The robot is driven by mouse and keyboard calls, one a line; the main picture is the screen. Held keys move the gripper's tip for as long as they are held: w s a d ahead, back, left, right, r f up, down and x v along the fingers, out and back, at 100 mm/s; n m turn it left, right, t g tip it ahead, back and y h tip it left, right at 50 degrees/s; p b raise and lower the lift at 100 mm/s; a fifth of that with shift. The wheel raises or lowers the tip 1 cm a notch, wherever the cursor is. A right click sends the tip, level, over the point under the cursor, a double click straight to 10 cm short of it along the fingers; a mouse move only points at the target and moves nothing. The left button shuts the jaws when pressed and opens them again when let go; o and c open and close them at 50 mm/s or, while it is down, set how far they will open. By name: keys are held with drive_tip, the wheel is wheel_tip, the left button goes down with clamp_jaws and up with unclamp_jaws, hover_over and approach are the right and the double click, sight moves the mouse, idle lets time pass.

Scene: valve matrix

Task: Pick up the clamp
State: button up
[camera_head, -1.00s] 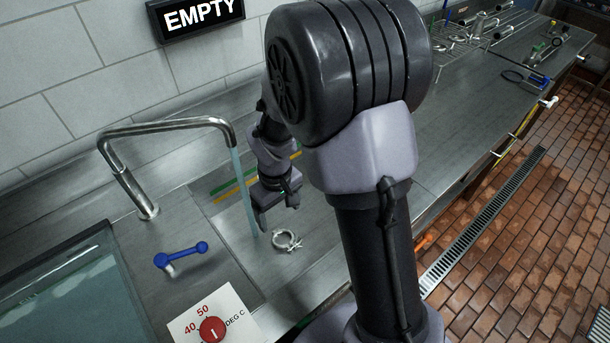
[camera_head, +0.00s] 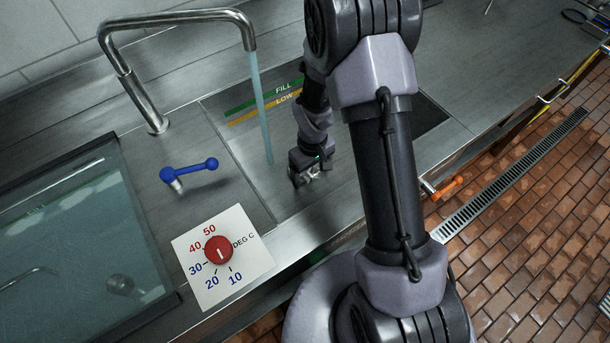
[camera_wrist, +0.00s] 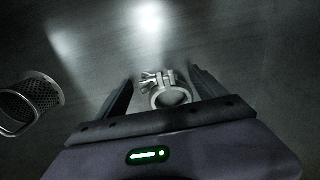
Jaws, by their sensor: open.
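The clamp is a small silver ring with a bolted lug. In the wrist view the clamp (camera_wrist: 158,85) lies on the grey metal surface between the two dark fingers of my gripper (camera_wrist: 162,78). The fingers are apart, one on each side of the ring, and I see a gap on both sides. In the head view my gripper (camera_head: 306,168) is low over the sink floor, and it mostly hides the clamp there.
A mesh strainer (camera_wrist: 42,94) lies to the left in the wrist view. In the head view a water stream (camera_head: 262,110) falls from the tap (camera_head: 180,18) left of my gripper. A blue lever (camera_head: 190,171) and red dial (camera_head: 217,249) stand nearer the front left.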

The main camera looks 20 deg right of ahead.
drive_tip(key=shift+f, duration=0.25)
drive_tip(key=c, duration=1.6)
drive_tip(key=s+a+r+p, duration=0.2)
drive_tip(key=s+r+p, duration=0.2)
drive_tip(key=r+p, duration=0.65)
drive_tip(key=s+a+r+p, duration=0.1)
drive_tip(key=s+r+p, duration=0.3)
drive_tip(key=r+p, duration=0.65)
drive_tip(key=s+a+r+p, duration=0.25)
drive_tip(key=r+p, duration=0.55)
drive_tip(key=r, duration=0.5)
drive_tip(key=w+a+f, duration=0.1)
drive_tip(key=w+f, duration=0.2)
drive_tip(key=w, duration=1)
drive_tip(key=shift+a+f, duration=0.15)
drive_tip(key=shift+a, duration=0.2)
